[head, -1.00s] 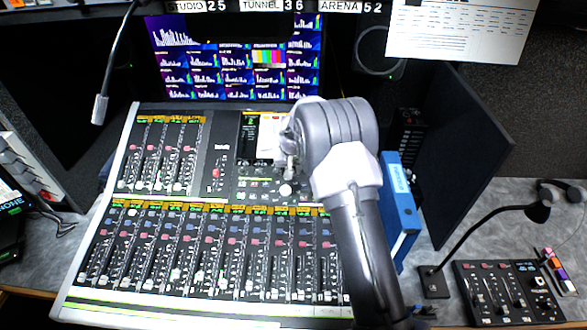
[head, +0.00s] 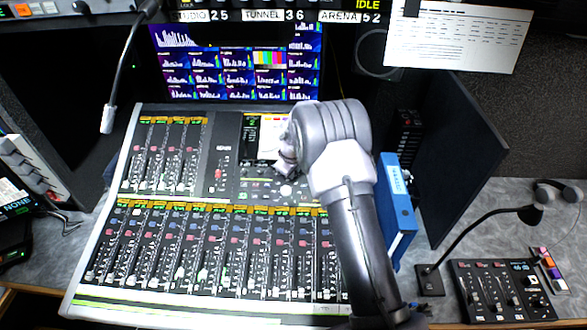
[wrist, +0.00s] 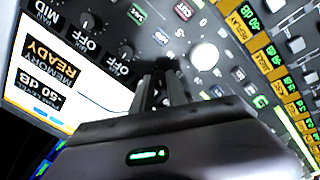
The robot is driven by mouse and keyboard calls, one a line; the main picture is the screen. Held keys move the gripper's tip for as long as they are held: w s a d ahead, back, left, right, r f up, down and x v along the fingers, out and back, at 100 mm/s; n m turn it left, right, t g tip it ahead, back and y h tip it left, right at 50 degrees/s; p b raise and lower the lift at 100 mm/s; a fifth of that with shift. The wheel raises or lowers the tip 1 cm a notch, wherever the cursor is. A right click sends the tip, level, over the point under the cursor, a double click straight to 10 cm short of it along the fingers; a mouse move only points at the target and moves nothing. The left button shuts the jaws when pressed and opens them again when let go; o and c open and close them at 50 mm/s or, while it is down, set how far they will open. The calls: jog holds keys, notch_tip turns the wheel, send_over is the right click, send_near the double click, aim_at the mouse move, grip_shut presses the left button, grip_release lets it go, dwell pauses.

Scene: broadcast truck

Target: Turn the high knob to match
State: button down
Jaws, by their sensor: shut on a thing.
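My gripper (head: 285,168) reaches down to the upper middle of the mixing console (head: 222,150). In the wrist view its two dark fingers (wrist: 163,88) are close together, shut on a small dark knob (wrist: 160,66) in a row of knobs on the panel. The fingers cover most of this knob, so its pointer and label cannot be read. Beside it are other dark knobs (wrist: 126,48) with OFF readouts, and one label reads MID. A lit display (wrist: 50,75) at the left reads READY, MEMORY and -50 dB. A white round knob (wrist: 204,56) is right of the fingers.
Rows of faders (head: 210,250) fill the console's front. A blue binder (head: 397,205) and a dark panel (head: 455,160) stand to its right. A gooseneck lamp (head: 470,240) and a small control box (head: 503,290) are farther right. Monitors (head: 235,70) stand behind.

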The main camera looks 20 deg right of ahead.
jog(key=shift+n, duration=0.5)
jog(key=c, duration=1.3)
grip_release()
jog(key=p+v, duration=0.3)
jog(key=v, duration=1.4)
jog(key=shift+a+r, duration=0.15)
jog(key=shift+r, duration=0.1)
